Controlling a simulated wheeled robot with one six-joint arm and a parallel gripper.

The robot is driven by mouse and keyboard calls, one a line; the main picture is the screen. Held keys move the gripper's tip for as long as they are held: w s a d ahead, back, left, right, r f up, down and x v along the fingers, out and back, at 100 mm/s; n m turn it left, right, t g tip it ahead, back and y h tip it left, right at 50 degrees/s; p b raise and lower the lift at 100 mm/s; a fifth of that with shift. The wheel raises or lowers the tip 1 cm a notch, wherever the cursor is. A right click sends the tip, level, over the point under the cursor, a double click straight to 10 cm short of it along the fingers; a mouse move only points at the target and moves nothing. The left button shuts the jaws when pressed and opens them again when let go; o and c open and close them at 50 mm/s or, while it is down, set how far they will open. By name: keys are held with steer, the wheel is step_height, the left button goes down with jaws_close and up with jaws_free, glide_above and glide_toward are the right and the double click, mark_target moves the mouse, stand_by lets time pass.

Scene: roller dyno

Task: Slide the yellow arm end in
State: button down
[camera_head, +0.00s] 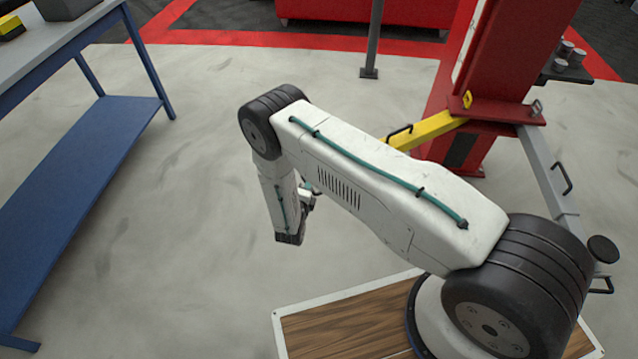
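The yellow arm (432,128) reaches out to the left from the base of a red post (505,70), low above the floor. A black handle (400,131) stands on it. Its outer end is hidden behind my white arm, so I cannot see how far it extends. My arm crosses the middle of the view and bends down at the elbow. My gripper (308,202) is at the wrist, left of the yellow arm in the picture and apart from its visible part. The fingers are too small and covered to read, and I see nothing held.
A grey arm (548,172) with black handles and a round pad (603,249) extends from the post toward the lower right. A blue bench (70,170) stands at left, and a thin grey post (372,45) at the back. Concrete floor between bench and arm is clear.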

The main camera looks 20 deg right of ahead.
steer(key=shift+w+d, duration=0.15)
steer(key=shift+d, duration=0.1)
steer(key=c, duration=1.5)
jaws_free()
steer(key=shift+o, duration=0.2)
steer(key=v, duration=0.8)
steer(key=shift+f, duration=0.1)
